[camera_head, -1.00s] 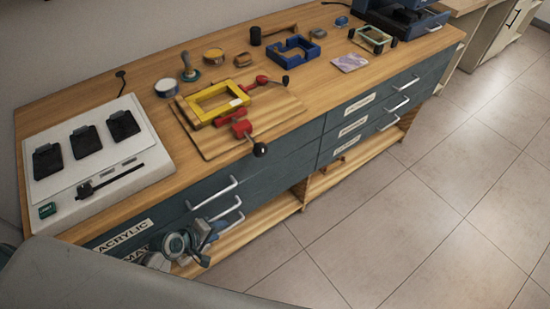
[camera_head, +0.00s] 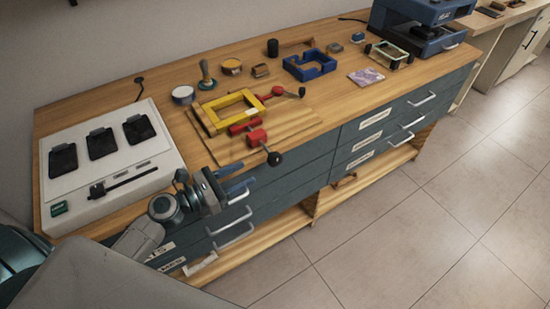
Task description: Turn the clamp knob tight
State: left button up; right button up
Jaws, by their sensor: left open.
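A yellow frame (camera_head: 231,108) lies on a wooden board (camera_head: 293,128) on the workbench. Two red clamps hold at its edges. The near red clamp (camera_head: 257,137) has a black ball knob (camera_head: 274,158) that sticks out past the bench's front edge. The other red clamp (camera_head: 277,91) at the right has a black knob (camera_head: 301,92). My left gripper (camera_head: 238,183) is open and empty, in front of the bench front, left of and a little below the near knob, apart from it. My right gripper is not in view.
A white panel (camera_head: 90,190) with several black pads lies at the bench's left. A blue frame (camera_head: 310,66), a tape roll (camera_head: 183,95) and small items stand behind. A blue machine (camera_head: 425,28) is at the far right. Drawer handles (camera_head: 235,233) protrude below my gripper; floor is clear at right.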

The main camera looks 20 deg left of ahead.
aim_at(268, 162)
pick_arm(q)
jog(key=p+x, duration=0.3)
jog(key=x, duration=0.6)
jog(key=shift+w+d, duration=0.25)
jog(key=shift+w, duration=0.1)
jog(key=shift+w+d, duration=0.3)
jog(key=shift+w, duration=0.1)
jog(key=c, duration=0.6)
jog(key=shift+a+f, duration=0.1)
jog(key=shift+a, duration=0.05)
jog(key=shift+c, duration=0.9)
